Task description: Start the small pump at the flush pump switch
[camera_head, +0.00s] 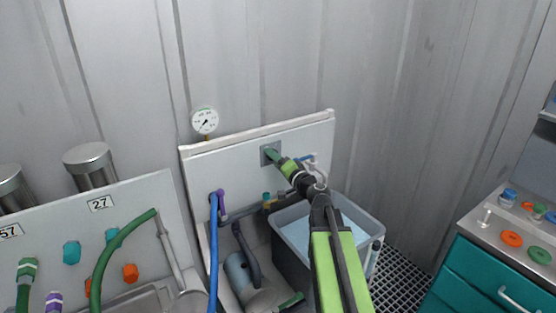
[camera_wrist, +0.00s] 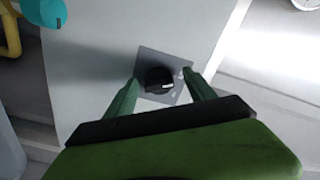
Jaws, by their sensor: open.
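The flush pump switch is a black rotary knob (camera_wrist: 159,80) on a square grey plate (camera_wrist: 163,65) with small white marks. In the head view the plate (camera_head: 265,158) sits on the upright white panel (camera_head: 235,166), partly hidden by my gripper. My gripper (camera_head: 275,155) reaches to the plate from the front. In the wrist view my gripper (camera_wrist: 158,80) is open, with one green finger on each side of the knob; whether they touch it I cannot tell. The small pump, probably the grey-blue cylinder (camera_head: 238,272), is low behind the blue hose.
A pressure gauge (camera_head: 205,121) stands above the panel. A blue hose (camera_head: 213,255) hangs at its left. A water-filled tank (camera_head: 368,226) stands below my arm.

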